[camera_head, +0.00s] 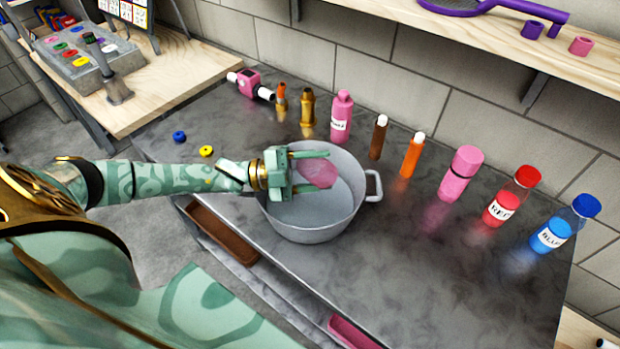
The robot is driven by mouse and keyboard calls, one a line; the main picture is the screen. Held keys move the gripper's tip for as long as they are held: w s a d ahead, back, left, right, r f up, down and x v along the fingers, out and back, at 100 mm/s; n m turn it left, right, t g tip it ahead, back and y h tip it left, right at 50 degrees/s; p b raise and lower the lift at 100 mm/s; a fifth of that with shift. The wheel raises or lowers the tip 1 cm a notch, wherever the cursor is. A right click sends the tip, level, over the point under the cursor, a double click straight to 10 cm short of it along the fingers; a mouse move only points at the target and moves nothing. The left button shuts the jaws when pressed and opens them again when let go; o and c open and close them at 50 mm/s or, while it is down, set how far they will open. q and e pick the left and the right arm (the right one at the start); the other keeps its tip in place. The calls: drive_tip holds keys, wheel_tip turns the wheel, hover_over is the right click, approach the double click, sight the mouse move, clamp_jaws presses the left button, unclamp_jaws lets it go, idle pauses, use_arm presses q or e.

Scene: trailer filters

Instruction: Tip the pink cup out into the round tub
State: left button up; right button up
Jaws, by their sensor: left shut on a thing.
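My left gripper (308,172) reaches in from the left and is over the round grey tub (313,231), which stands on the dark table. It is shut on a pink cup (318,174). The cup is held over the tub's opening, and its rounded side or end faces me. I cannot tell from this view how far it is tilted or whether anything is in it. The tub's visible floor looks bare, and the gripper hides part of it. My right gripper is not in view.
A pink labelled bottle (341,117) stands close behind the tub. Brown (378,138), orange (411,155), pink (460,174), red (511,196) and blue (564,224) bottles run to the right. Blue (179,136) and yellow (206,151) rings lie at the left. The front right of the table (430,270) is clear.

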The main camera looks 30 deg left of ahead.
use_arm(q)
drive_tip(key=shift+w+a+r+n+t+p, duration=0.15)
drive_tip(key=shift+a+r+n+t+p, duration=0.1)
drive_tip(key=shift+r+n, duration=0.25)
drive_tip(key=shift+w+a+r+n+t+p, duration=0.15)
drive_tip(key=shift+r+n+t, duration=0.1)
drive_tip(key=shift+r+n, duration=0.25)
idle(0.6)
idle(0.8)
